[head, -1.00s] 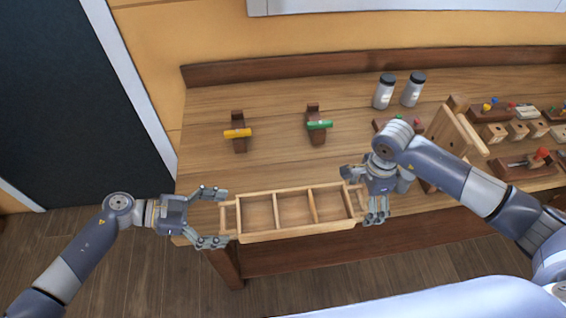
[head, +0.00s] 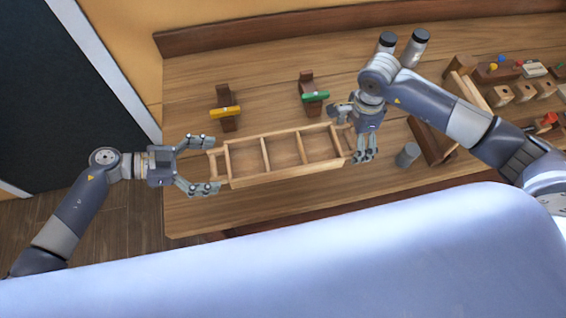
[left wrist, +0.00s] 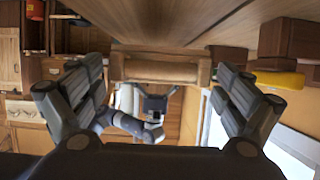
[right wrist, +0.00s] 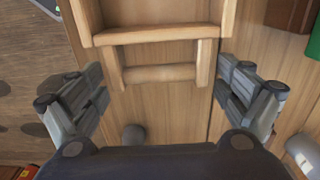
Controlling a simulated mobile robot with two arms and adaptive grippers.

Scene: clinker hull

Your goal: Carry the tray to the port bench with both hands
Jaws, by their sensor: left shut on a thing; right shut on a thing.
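The wooden tray (head: 290,174) has several open, empty compartments and a bar handle at each end. In the head view it is over the front part of the wooden bench top, slightly tilted in the picture with its right end higher. My left gripper (head: 209,166) is shut on the left handle, which also shows between its fingers in the left wrist view (left wrist: 160,72). My right gripper (head: 350,135) is shut on the right handle, also seen in the right wrist view (right wrist: 158,75). I cannot tell whether the tray's underside touches the bench.
On the bench (head: 265,210) behind the tray stand brown holders with a yellow bar (head: 224,112) and a green bar (head: 314,97). Two dark-capped bottles (head: 416,48) are at the back. A grey cylinder (head: 408,155) and wooden tool racks (head: 502,95) are at the right.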

